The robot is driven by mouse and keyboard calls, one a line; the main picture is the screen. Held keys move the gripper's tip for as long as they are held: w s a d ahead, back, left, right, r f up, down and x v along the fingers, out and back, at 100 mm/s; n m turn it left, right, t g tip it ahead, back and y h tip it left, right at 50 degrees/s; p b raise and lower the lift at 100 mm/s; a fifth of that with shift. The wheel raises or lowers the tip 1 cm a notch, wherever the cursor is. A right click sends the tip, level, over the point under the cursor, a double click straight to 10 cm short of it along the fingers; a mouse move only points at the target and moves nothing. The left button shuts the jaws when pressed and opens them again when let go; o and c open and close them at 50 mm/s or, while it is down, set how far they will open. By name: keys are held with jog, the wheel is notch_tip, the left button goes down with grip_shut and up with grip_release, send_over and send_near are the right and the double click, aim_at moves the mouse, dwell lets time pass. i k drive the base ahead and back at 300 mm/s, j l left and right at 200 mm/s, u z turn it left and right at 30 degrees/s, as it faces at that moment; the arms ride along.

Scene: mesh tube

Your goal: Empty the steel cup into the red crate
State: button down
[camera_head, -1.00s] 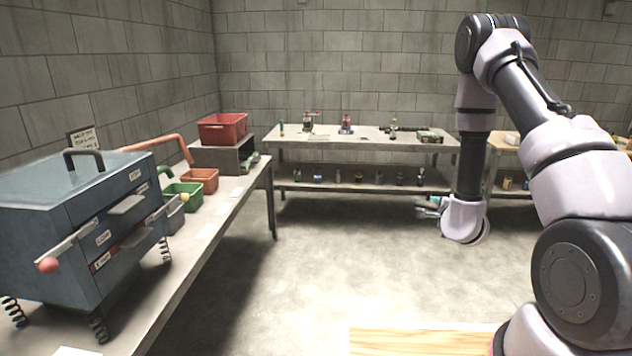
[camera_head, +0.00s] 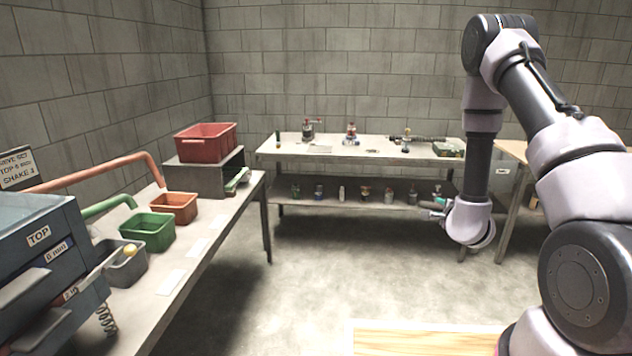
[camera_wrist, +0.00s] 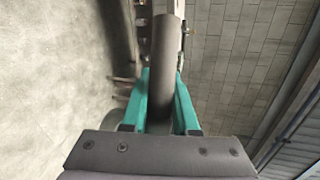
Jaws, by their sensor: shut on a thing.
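The red crate (camera_head: 207,149) is an open box on top of a grey stand at the far end of the left bench. My gripper (camera_head: 436,205) hangs over the floor at right of centre, well apart from the crate. In the wrist view, the teal fingers of my gripper (camera_wrist: 163,80) are shut on a dark grey cylindrical thing (camera_wrist: 166,45) that extends up past the fingertips. I cannot tell for certain whether this is the steel cup or part of it. Its mouth and contents are not visible.
The left bench holds a grey bin (camera_head: 122,270), a green bin (camera_head: 148,236), an orange bin (camera_head: 173,212) and a blue-grey sieve machine (camera_head: 45,265). The grey stand (camera_head: 207,175) carries the crate. A back table (camera_head: 345,150) holds several small items. The floor between is clear.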

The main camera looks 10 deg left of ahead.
aim_at(207, 144)
jog(key=i+u, duration=0.1)
jog(key=i, duration=0.95)
jog(key=i+l+u, duration=0.1)
jog(key=i, duration=0.9)
jog(key=i+u, duration=0.45)
jog(key=i+l+u, duration=0.15)
jog(key=i+u, duration=0.25)
jog(key=i+l+u, duration=0.3)
jog(key=i+u, duration=0.15)
